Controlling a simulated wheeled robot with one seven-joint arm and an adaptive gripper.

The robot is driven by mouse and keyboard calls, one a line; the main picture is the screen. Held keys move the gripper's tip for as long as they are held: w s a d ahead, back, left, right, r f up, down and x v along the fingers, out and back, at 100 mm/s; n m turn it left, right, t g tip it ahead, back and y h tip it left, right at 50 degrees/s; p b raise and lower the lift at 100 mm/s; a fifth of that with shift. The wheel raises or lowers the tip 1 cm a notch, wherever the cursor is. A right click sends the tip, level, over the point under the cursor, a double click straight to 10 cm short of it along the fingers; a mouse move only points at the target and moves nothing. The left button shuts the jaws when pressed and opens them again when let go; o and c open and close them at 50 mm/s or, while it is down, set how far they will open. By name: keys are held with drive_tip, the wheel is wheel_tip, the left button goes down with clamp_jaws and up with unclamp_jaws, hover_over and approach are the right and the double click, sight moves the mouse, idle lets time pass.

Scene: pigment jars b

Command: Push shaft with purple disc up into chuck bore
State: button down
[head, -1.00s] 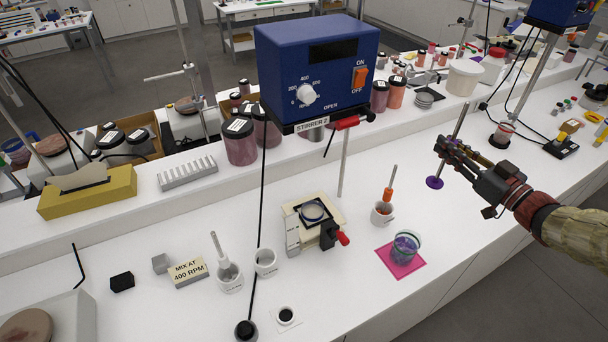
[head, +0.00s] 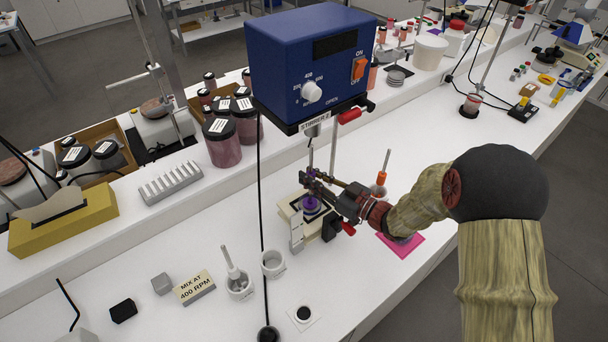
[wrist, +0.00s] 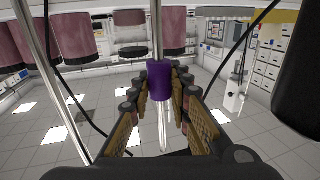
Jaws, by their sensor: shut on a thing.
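My gripper (head: 322,186) is shut on the shaft (head: 310,155) with the purple disc and holds it upright under the blue stirrer head (head: 310,70) marked STIRRER 2. The wrist view shows a purple sleeve (wrist: 158,80) on the shaft between my fingers. The purple disc (head: 311,203) is low, over the cream stand with a round opening. The chuck (head: 317,129) hangs under the stirrer head. The shaft's top end is just below the chuck in the picture. I cannot tell if they line up or touch; the bore is hidden.
The stirrer's post (head: 333,150) and a black cable (head: 261,200) run close by. The cream stand (head: 297,228) with a red knob is below my gripper. A pink mat (head: 405,246) and a cup with an orange-handled tool (head: 379,183) are to the right.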

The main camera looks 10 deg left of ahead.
sight(312, 170)
drive_tip(key=shift+r, duration=0.15)
idle(0.3)
drive_tip(key=shift+r+p, duration=0.9)
drive_tip(key=shift+r, duration=0.95)
drive_tip(key=shift+r+p, duration=0.3)
drive_tip(key=shift+r, duration=0.05)
drive_tip(key=shift+r+p, duration=1.5)
drive_tip(key=shift+r, duration=0.95)
idle(0.5)
idle(0.4)
drive_tip(key=c, duration=1.7)
unclamp_jaws()
drive_tip(key=shift+o, duration=0.6)
drive_tip(key=shift+s+d, duration=0.1)
drive_tip(key=shift+d, duration=0.05)
